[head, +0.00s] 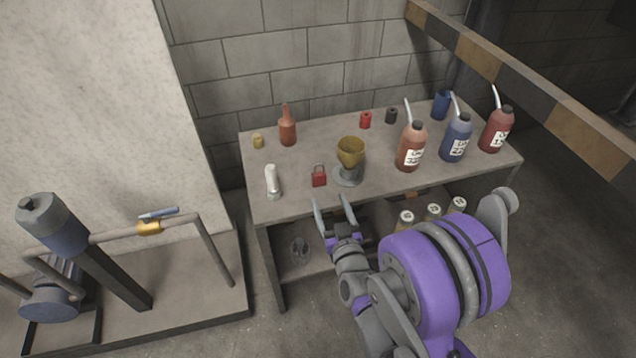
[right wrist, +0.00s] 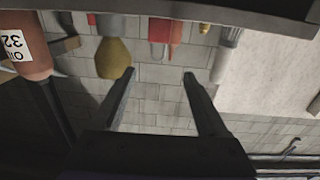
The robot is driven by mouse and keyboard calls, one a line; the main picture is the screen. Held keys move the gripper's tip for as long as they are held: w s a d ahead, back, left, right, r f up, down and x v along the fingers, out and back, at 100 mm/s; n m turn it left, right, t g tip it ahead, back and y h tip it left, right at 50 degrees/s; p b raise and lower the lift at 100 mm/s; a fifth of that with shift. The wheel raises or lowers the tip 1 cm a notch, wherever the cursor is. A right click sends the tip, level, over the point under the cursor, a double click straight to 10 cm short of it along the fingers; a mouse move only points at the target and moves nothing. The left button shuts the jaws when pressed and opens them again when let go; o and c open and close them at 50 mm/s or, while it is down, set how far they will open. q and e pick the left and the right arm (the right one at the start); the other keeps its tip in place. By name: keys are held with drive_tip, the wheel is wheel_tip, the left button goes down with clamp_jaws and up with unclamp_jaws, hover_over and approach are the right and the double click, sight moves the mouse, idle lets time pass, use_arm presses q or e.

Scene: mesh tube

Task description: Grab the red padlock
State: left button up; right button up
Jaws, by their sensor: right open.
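The red padlock (head: 319,180) stands on the grey table near its front edge, between a white flashlight and a brass goblet. In the right wrist view, which is upside down, the padlock (right wrist: 159,29) shows at the top, partly in front of a red-brown bottle. My right gripper (head: 332,204) is open and empty just in front of the table's front edge, short of the padlock. In the right wrist view its two fingers (right wrist: 158,76) are wide apart and point toward the padlock, not touching it. My left gripper is in neither view.
The brass goblet (head: 351,152) stands close right of the padlock, the white flashlight (head: 272,179) to its left. The red-brown bottle (head: 287,130) stands behind. Several oil bottles (head: 411,148) fill the table's right side. A striped barrier (head: 540,90) runs at the right.

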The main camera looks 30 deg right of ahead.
approach(319, 169)
drive_tip(key=shift+w+f+p, duration=0.1)
drive_tip(key=shift+w+p, duration=0.2)
drive_tip(key=shift+w, duration=0.7)
drive_tip(key=x, duration=0.6)
drive_tip(key=shift+s+d, duration=0.1)
drive_tip(key=shift+d, duration=0.15)
clamp_jaws()
